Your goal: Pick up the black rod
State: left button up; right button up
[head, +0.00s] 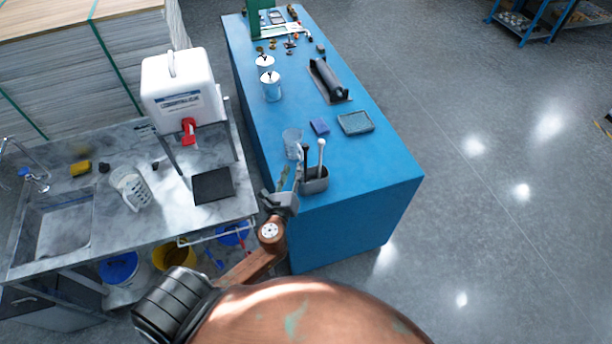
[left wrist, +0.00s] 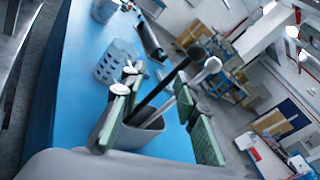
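The black rod (head: 305,153) stands tilted in a grey holder (head: 316,185) near the front of the blue table, beside a white-headed rod (head: 321,156). In the left wrist view, the black rod (left wrist: 160,93) leans to the upper right, its round black head beside the pale head of the other rod (left wrist: 207,70). My left gripper (head: 291,176) is at the left side of the holder. Its green-padded fingers (left wrist: 160,100) are apart, with the holder and rods showing between them. The rods' lower ends are hidden in the holder. My right gripper is not in view.
A purple sponge (head: 320,126), a grey tray (head: 355,122) and a dark roller (head: 328,80) lie farther back. A sink counter (head: 150,215) with a white tank (head: 180,85) is at left. The table's front right is clear.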

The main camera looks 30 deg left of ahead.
aim_at(305, 151)
pick_arm(q)
jog(key=r+m, duration=0.1)
jog(key=w+d+r+m+t, duration=0.1)
jog(key=w+d+r+m, duration=0.1)
jog(key=shift+d+r+m+t+h, duration=0.15)
jog(key=shift+r+m+t+h, duration=0.15)
jog(key=shift+m+h, duration=0.1)
jog(key=p+x, duration=0.1)
jog(key=x, duration=0.5)
jog(key=shift+w+r+p, duration=0.1)
jog(key=shift+r+p, duration=0.05)
jog(key=shift+p, duration=0.15)
jog(key=shift+w+a, duration=0.25)
jog(key=shift+w, duration=0.1)
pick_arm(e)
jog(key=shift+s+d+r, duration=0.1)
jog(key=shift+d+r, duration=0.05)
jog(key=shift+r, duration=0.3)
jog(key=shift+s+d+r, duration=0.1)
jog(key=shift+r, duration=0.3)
pick_arm(q)
jog(key=shift+s, duration=0.1)
jog(key=c, duration=0.6)
grip_shut()
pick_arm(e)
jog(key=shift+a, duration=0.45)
